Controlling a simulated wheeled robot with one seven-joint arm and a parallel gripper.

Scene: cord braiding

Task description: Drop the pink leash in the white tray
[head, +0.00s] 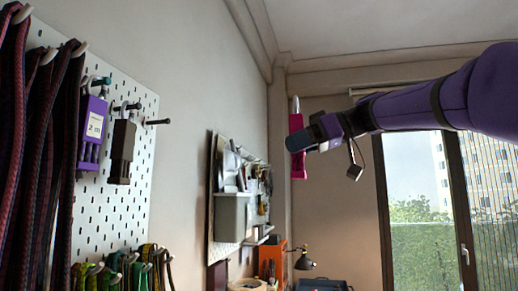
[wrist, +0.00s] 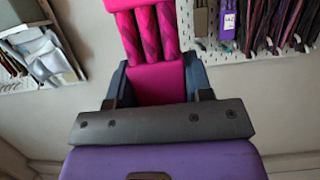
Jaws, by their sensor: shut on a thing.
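The pink leash shows in the head view (head: 298,165) as a bright pink upright piece at my gripper (head: 299,141), at the end of the purple arm. In the wrist view my gripper (wrist: 158,84) is shut on the pink block of the leash (wrist: 156,83), with a dark finger on either side. The leash is held up in the air, away from the wall. I cannot make out a white tray in either view.
A white pegboard (head: 120,205) on the left wall bears dark red cords (head: 38,130), a purple tagged piece (head: 92,130) and a brown piece (head: 122,150). Farther back are a grey bin (head: 232,218), an orange case (head: 272,262) and a lamp (head: 304,263). A window stands right.

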